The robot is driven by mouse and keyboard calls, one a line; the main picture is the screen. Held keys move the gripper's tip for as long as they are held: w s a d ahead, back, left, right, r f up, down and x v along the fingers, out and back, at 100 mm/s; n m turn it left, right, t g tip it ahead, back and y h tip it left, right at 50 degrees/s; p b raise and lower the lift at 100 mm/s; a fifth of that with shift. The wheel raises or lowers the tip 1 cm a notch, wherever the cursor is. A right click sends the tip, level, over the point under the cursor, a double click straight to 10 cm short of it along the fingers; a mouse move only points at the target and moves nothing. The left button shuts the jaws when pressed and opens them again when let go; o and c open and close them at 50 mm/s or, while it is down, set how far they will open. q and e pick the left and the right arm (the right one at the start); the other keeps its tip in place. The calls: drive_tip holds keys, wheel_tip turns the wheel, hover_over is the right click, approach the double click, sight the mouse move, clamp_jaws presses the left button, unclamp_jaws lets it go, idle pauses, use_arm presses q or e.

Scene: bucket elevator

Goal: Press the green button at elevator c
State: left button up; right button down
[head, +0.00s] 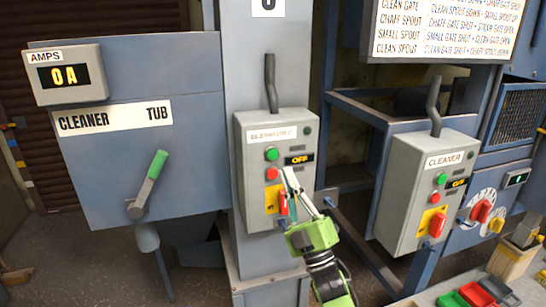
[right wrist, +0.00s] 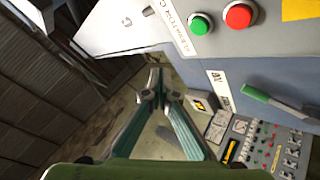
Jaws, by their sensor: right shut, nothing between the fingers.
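The grey control box for elevator C (head: 240,200) is mounted on a grey column. Its green button (head: 271,153) sits above a red button (head: 271,173), beside a display reading OFF. In the right wrist view the green button (right wrist: 198,25) is at the top, next to the ELEVATOR C label. My right gripper (head: 287,172) is shut and empty. Its fingertips appear in front of the box, right of the red button and lower than the green one. In the right wrist view the fingertips (right wrist: 158,78) are left of and below the green button, apart from it. My left gripper is not in view.
A similar box labelled CLEANER (head: 408,180) stands at the right, with its own green and red buttons. At the left are a CLEANER TUB panel (head: 190,150), a green-handled lever (head: 149,180) and an AMPS display (head: 66,76). A red rotary switch (head: 283,202) sits low on the elevator box.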

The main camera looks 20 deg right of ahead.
sight(273, 154)
drive_tip(key=shift+w+a+b, duration=0.15)
drive_tip(key=shift+w+b, duration=2)
drive_tip(key=shift+w, duration=1.8)
drive_tip(key=shift+w+f+b, duration=0.1)
drive_tip(key=shift+w+b, duration=0.2)
drive_tip(key=shift+b, duration=0.15)
drive_tip(key=shift+w, duration=0.15)
